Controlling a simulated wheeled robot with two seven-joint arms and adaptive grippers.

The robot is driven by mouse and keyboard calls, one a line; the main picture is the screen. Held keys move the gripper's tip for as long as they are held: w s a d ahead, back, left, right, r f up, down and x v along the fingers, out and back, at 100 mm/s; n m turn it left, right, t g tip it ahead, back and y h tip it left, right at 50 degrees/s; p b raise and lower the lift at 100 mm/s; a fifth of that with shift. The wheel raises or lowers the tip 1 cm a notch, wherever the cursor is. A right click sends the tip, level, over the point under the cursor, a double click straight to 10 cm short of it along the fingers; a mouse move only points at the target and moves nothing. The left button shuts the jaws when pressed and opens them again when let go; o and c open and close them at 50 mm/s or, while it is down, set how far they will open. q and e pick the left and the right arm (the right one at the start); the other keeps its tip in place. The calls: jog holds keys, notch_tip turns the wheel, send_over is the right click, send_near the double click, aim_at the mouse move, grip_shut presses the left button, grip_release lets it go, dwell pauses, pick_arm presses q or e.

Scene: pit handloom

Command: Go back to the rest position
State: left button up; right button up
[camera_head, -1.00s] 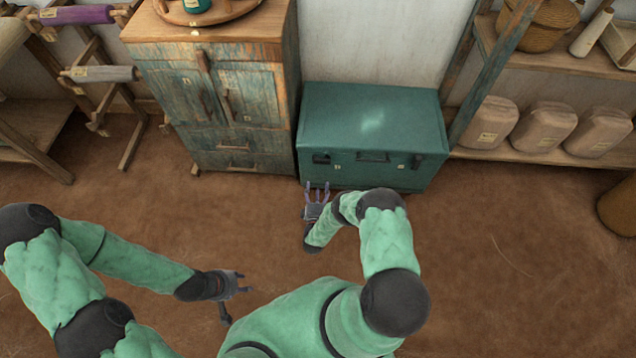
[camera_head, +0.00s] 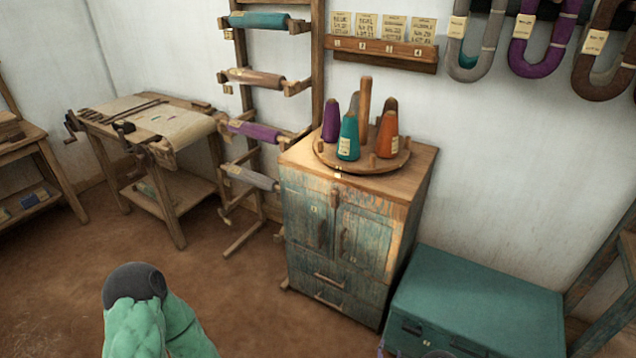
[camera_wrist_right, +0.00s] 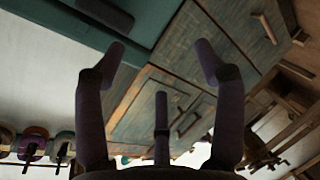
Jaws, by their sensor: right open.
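My right gripper (camera_wrist_right: 160,62) shows in the right wrist view with its dark purple fingers spread apart and nothing between them. Beyond the fingers is the weathered teal wooden cabinet (camera_wrist_right: 235,45), seen tilted, with the teal chest (camera_wrist_right: 60,25) at the top left. In the head view only a small bit of what looks like this gripper shows at the bottom edge, by the front of the chest (camera_head: 478,300). My left arm shows as a green link with a dark joint at the bottom left of the head view. My left gripper is out of the frame.
The cabinet (camera_head: 325,265) carries a round wooden stand (camera_head: 365,158) with several yarn cones. A rack (camera_head: 318,60) of rolls and a wooden bench (camera_head: 185,185) stand to the left. Hanks (camera_head: 530,40) hang on the wall. Brown floor (camera_head: 235,290) is clear before the cabinet.

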jog(key=s+a+r+m+g+y+p, duration=0.3)
jog(key=s+a+r+m+g+y, duration=0.4)
jog(key=a+r, duration=0.25)
jog(key=s+a+r+m+g+y+p, duration=0.1)
jog(key=s+a+r+m+g, duration=0.1)
jog(key=s+r, duration=0.4)
jog(key=s+a+r+m+g+y+p, duration=0.1)
jog(key=s+a+r+g, duration=0.3)
jog(key=s, duration=1)
notch_tip(320, 180, up, 3)
jog(key=shift+s+a+f+m, duration=0.15)
jog(key=shift+s+a+m, duration=0.2)
jog(key=shift+m, duration=0.45)
